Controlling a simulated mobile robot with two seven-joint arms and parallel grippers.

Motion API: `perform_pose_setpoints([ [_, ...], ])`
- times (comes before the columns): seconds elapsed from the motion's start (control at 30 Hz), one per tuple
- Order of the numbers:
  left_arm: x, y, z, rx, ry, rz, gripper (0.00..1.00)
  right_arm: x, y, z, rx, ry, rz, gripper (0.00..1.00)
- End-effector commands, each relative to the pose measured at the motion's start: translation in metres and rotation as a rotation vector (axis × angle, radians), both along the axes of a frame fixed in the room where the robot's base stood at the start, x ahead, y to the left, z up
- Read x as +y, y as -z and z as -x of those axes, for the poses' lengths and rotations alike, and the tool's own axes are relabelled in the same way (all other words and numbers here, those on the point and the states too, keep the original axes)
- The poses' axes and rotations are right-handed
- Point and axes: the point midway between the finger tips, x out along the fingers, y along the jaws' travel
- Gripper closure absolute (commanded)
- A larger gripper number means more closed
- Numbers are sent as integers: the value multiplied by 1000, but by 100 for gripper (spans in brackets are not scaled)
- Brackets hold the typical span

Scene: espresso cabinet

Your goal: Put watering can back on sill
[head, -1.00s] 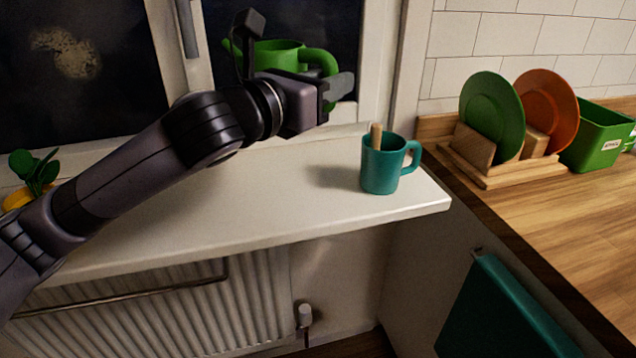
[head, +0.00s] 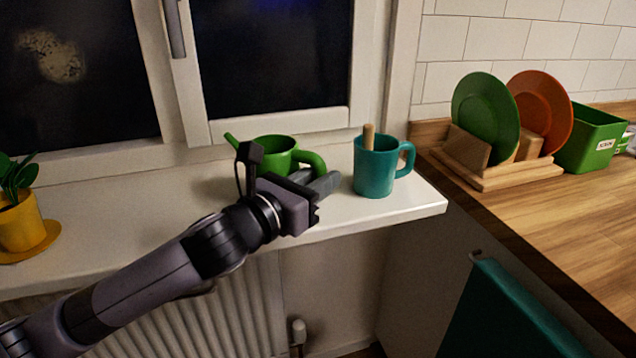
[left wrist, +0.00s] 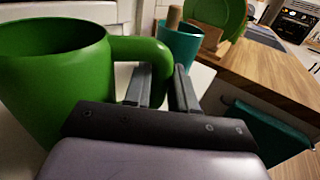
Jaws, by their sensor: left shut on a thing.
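The green watering can (head: 275,148) is at the sill, upright, with its spout to the left and its handle to the right. It also shows large in the left wrist view (left wrist: 50,75). My left gripper (head: 322,180) is shut on the can's handle, with a finger on each side of it in the left wrist view (left wrist: 165,88). The white sill (head: 130,205) lies under the can. The arm hides the can's lower part, so I cannot tell whether its base touches the sill. My right gripper is not in view.
A teal mug (head: 375,168) with a wooden stick in it stands close to the right of the gripper. A yellow plant pot (head: 20,225) stands at the sill's left. A dish rack (head: 490,172) with plates is on the counter. The sill's middle-left is clear.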

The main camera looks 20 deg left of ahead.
Motion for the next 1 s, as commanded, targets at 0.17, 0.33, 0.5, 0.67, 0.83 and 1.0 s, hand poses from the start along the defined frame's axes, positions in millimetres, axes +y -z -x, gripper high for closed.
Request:
perform_pose_setpoints([
  [0.17, 0, -3, 0, -8, 1, -1, 100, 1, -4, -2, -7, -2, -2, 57],
  [0.33, 0, 0, 0, -7, 1, -1, 100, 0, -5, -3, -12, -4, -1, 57],
  [0.5, 0, 2, 0, -1, 0, -1, 48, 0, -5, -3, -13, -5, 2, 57],
  [0.67, 0, 2, 0, -1, 0, -1, 48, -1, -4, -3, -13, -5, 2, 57],
  [0.83, 1, -1, 1, -2, 0, -1, 48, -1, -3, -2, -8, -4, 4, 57],
  [1.0, 9, 0, 19, -2, -1, -4, 48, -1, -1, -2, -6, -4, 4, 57],
])
